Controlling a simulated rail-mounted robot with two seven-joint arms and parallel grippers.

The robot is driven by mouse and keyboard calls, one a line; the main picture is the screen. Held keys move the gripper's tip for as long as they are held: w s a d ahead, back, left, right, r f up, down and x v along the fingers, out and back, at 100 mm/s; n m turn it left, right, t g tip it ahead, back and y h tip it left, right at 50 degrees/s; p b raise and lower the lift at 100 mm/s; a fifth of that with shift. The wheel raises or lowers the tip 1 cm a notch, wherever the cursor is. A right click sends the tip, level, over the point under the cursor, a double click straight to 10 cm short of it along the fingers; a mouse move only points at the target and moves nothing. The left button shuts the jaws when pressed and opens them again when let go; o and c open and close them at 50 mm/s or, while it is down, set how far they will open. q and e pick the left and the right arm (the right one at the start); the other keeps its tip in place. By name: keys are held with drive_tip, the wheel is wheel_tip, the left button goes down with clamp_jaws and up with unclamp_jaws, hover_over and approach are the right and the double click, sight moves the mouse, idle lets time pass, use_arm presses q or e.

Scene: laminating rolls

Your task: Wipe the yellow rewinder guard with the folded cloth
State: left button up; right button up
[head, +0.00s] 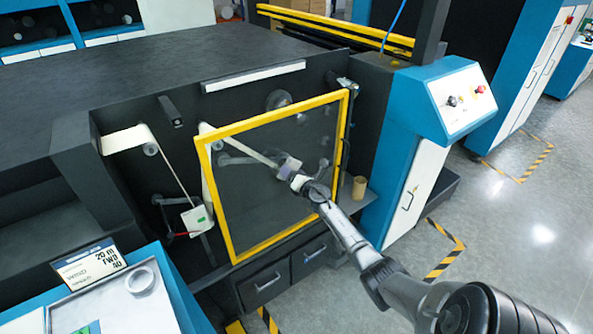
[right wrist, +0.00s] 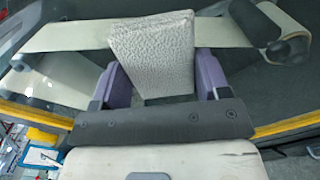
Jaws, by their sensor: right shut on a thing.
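The yellow rewinder guard (head: 234,247) is a yellow frame around a see-through panel on the front of the dark machine. It looks closed. Its yellow edge also shows low in the right wrist view (right wrist: 268,129). My right gripper (head: 289,168) is at the upper middle of the panel. In the right wrist view its purple fingers (right wrist: 156,82) are shut on the folded cloth (right wrist: 152,50), a pale, textured pad held up toward the panel. I cannot tell whether the cloth touches the panel. My left gripper is not in view.
A blue control cabinet (head: 398,135) with a sloped button panel (head: 460,97) stands right of the guard. Drawers (head: 265,284) are below it. A tray (head: 70,312) with a white roll is at the lower left. Open floor (head: 530,235) lies at the right.

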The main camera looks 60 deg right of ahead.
sight(297, 165)
drive_tip(key=shift+w+a+p, duration=0.2)
drive_tip(key=shift+w+a, duration=0.2)
drive_tip(key=shift+a, duration=0.3)
drive_tip(key=shift+w+a+p, duration=0.25)
drive_tip(key=shift+w+a, duration=0.15)
drive_tip(key=shift+a, duration=0.35)
drive_tip(key=shift+w+a+p, duration=0.2)
drive_tip(key=shift+w+a, duration=0.2)
drive_tip(key=shift+a, duration=0.3)
drive_tip(key=shift+w+a+p, duration=0.25)
drive_tip(key=shift+w+a, duration=0.2)
drive_tip(key=shift+a, duration=0.4)
drive_tip(key=shift+w+a+p, duration=0.2)
drive_tip(key=shift+w+a, duration=0.2)
drive_tip(key=shift+a, duration=0.4)
drive_tip(key=shift+r+p, duration=0.95)
drive_tip(key=shift+r, duration=0.05)
drive_tip(key=shift+s+d, duration=0.25)
drive_tip(key=shift+d, duration=0.25)
drive_tip(key=shift+s+d+b, duration=0.35)
drive_tip(key=shift+d, duration=0.3)
drive_tip(key=shift+s+d+b, duration=0.3)
drive_tip(key=shift+s+d, duration=0.05)
drive_tip(key=shift+d, duration=0.25)
